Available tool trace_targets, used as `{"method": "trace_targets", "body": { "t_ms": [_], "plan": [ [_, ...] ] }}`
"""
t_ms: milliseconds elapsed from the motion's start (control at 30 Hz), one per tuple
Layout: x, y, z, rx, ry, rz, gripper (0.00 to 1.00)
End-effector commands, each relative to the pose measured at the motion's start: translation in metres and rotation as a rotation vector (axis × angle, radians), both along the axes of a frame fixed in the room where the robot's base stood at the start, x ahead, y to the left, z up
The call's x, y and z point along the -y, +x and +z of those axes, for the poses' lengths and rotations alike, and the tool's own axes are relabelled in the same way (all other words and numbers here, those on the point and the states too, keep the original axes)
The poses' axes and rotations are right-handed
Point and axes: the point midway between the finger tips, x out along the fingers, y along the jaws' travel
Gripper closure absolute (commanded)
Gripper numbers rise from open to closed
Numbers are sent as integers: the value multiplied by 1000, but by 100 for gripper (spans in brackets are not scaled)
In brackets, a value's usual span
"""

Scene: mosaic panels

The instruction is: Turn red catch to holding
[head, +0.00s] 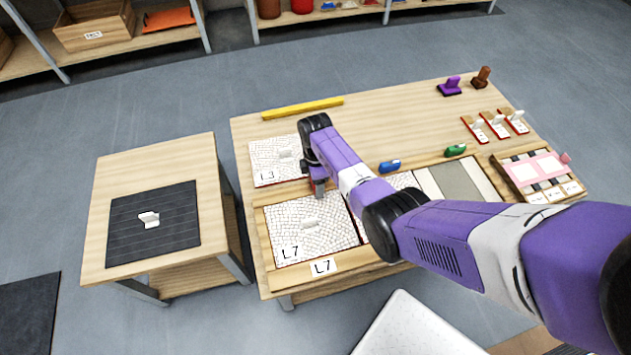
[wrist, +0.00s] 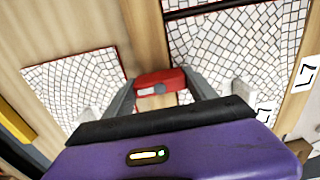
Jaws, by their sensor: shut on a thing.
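The red catch (wrist: 172,77) sits on the wooden strip between two white mosaic panels in the wrist view. It has a small grey part on its near face. My gripper (wrist: 158,92) has a finger on each side of it and is shut on it. I cannot tell from these frames which turn position the catch is in.
A blue catch (head: 390,166) and a green catch (head: 456,150) sit further right along the strip. The L3 panel (head: 268,172) lies behind the L7 panel. A yellow bar (head: 302,108) lies at the back edge. A side table with a black mat (head: 125,222) stands left.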

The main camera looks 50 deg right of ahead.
Motion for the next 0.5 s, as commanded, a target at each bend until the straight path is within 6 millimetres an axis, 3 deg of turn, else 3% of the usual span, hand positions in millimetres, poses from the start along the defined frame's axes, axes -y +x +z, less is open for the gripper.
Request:
{"method": "trace_targets", "body": {
  "t_ms": [133,167,233,500],
  "plan": [
    [-1,2,1,3,1,4,75],
    [-1,2,1,3,1,4,29],
    [-1,1,1,2,0,4,15],
    [0,1,0,1,-1,1,13]
  ]
}}
